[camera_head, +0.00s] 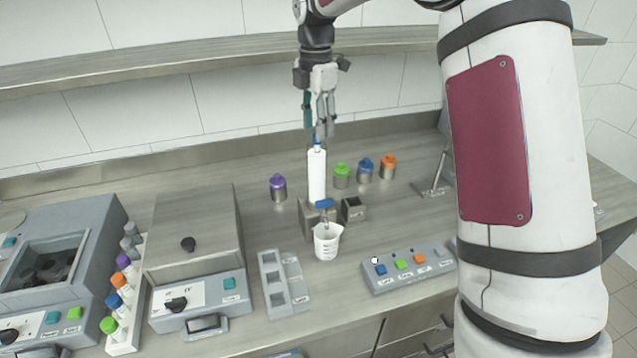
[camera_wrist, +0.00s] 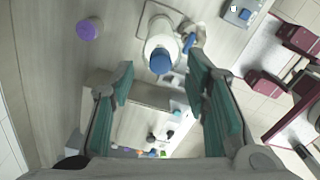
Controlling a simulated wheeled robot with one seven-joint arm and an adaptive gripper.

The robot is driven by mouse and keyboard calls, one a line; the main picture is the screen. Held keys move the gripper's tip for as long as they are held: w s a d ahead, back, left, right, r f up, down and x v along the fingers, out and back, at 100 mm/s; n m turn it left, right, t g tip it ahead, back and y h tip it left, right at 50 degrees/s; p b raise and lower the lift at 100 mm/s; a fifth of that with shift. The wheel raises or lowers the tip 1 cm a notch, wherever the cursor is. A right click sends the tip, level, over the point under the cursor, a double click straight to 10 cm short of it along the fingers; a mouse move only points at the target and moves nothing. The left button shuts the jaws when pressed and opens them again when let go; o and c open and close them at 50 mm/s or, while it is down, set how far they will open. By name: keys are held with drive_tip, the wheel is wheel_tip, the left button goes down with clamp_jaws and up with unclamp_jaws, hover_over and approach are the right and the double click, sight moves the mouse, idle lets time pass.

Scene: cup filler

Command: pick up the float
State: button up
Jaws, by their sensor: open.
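A tall white cylinder (camera_head: 317,178) stands upright on the metal dispenser at the middle of the counter. In the wrist view a round blue piece (camera_wrist: 160,62) sits at the top of the white cylinder (camera_wrist: 157,42). I take this blue piece for the float, but cannot tell for sure. My gripper (camera_head: 319,126) is above the cylinder's top, pointing down. In the wrist view its teal-padded fingers (camera_wrist: 160,72) are open, one on each side of the blue piece, with nothing held.
A clear beaker (camera_head: 327,241) stands below the blue valve handle (camera_head: 324,203). A purple-capped jar (camera_head: 278,187) is left; green (camera_head: 341,175), blue (camera_head: 365,169) and orange (camera_head: 388,166) ones are right. A button panel (camera_head: 408,267) lies in front. A shelf (camera_head: 180,62) runs behind.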

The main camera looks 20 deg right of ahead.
drive_tip(key=shift+f, duration=1.15)
clamp_jaws()
drive_tip(key=shift+r, duration=0.15)
